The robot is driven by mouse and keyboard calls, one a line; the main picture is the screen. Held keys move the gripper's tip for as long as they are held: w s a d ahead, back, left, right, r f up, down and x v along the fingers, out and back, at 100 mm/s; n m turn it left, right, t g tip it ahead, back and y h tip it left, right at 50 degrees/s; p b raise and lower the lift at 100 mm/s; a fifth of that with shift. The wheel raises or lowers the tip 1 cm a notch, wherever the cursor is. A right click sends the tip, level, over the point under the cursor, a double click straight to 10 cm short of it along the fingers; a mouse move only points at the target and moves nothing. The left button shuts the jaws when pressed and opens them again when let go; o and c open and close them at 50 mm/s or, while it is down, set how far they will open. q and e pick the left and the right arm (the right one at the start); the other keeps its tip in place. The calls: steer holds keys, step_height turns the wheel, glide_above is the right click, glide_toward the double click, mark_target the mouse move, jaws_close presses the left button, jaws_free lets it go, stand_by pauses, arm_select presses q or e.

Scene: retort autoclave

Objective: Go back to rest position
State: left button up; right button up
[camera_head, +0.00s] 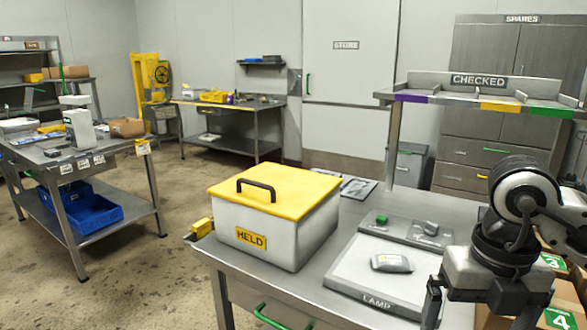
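My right gripper (481,316) is at the lower right, pointing down beside the right edge of the lamp plate. One dark finger shows at its left, the other at its right. They look spread, with nothing seen between them; the tips are near or past the bottom edge of the view. My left gripper is not in view. A grey pouch with a pale label (391,262) lies flat on the lamp plate (350,278), apart from my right gripper.
A white box labelled HELD with a yellow lid (275,187) stands on the table left of the plate. A small tray (398,231) with a green piece lies behind the plate. The CHECKED shelf (470,95) rises behind. Cartons (555,318) stand at lower right. Open floor (150,270) lies left.

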steer(key=s+a+f+n+g+y, duration=0.1)
steer(key=s+a+n+g+y, duration=0.15)
steer(key=a+y, duration=0.5)
steer(key=s+a+f+n+g+y, duration=0.15)
steer(key=s+a+y, duration=0.25)
steer(key=a, duration=0.7)
steer(key=a+r+m+t+y, duration=0.1)
steer(key=a+r+m+y, duration=0.35)
steer(key=y, duration=0.35)
steer(key=w+d+m+t+y, duration=0.1)
steer(key=w+d+m+t, duration=0.15)
steer(key=m+t, duration=0.4)
steer(key=w+d+m+t, duration=0.1)
steer(key=w+m+t, duration=0.3)
steer(key=m+t, duration=0.3)
steer(key=w+d+f+m+t+h, duration=0.1)
steer(key=d+f+m+t+h, duration=0.25)
steer(key=f+m+h, duration=0.25)
steer(key=w+d+f+m+t+h, duration=0.2)
steer(key=f+m+t+h, duration=0.2)
steer(key=f+m+h, duration=0.15)
steer(key=s+d+f+m+g+h, duration=0.2)
steer(key=s+f+m+g+h, duration=0.1)
steer(key=f, duration=0.7)
steer(key=s+d+f+m+g+h, duration=0.3)
steer(key=s+f+g, duration=0.1)
steer(key=s+f, duration=0.4)
steer(key=shift+s+f+g, duration=0.3)
steer(key=shift+f+g, duration=0.1)
steer(key=shift+f, duration=0.5)
